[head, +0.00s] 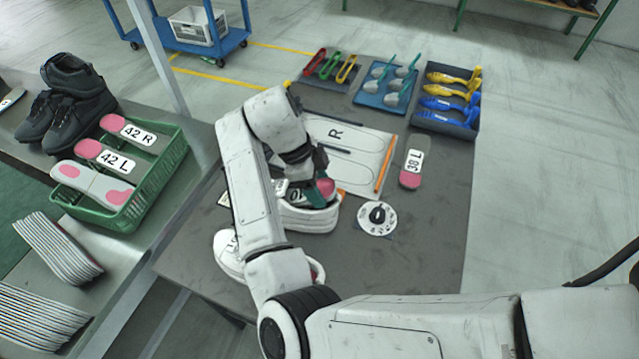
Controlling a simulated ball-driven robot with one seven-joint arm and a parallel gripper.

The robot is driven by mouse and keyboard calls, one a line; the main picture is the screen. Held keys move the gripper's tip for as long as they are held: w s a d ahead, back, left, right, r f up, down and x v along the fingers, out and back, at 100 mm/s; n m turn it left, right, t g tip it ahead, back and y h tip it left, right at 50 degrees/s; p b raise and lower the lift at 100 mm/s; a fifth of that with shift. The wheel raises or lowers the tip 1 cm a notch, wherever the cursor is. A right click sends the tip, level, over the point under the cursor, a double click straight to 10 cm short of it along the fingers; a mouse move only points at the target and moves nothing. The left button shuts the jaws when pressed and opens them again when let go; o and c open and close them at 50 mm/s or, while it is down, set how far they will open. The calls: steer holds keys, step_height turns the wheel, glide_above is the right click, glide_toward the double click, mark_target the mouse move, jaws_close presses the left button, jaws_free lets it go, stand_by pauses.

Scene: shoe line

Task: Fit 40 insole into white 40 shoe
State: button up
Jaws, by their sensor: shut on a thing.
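A white shoe (308,221) stands on the dark table, partly behind my arm. My gripper (318,190) is over its opening, with its dark fingers shut on an insole. The insole has a pink end (326,187) and a white label with partly hidden, sideways-turned characters, so I cannot read the size for certain. The insole is at the shoe's opening; how deep it sits inside is hidden. A second white shoe (226,256) lies nearer, mostly hidden behind my arm. Its size mark cannot be read.
A 38 L insole (412,165) and a round white dial (377,219) lie to the right. Behind are a white board (352,150) marked R, a blue tray (385,92) and a dark tray (447,118). A green crate (150,195) holds 42 insoles at left. The table's front right is clear.

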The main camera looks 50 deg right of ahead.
steer(key=shift+s+f, duration=0.15)
steer(key=shift+f, duration=0.35)
steer(key=shift+c, duration=1.3)
steer(key=o, duration=1.5)
steer(key=shift+d, duration=0.1)
steer(key=shift+o, duration=0.2)
steer(key=shift+r, duration=0.1)
steer(key=shift+r, duration=0.2)
steer(key=shift+r+p, duration=1.05)
steer(key=shift+r, duration=0.35)
steer(key=shift+r, duration=0.1)
step_height(320, 180, up, 7)
steer(key=p, duration=0.5)
steer(key=shift+p, duration=0.4)
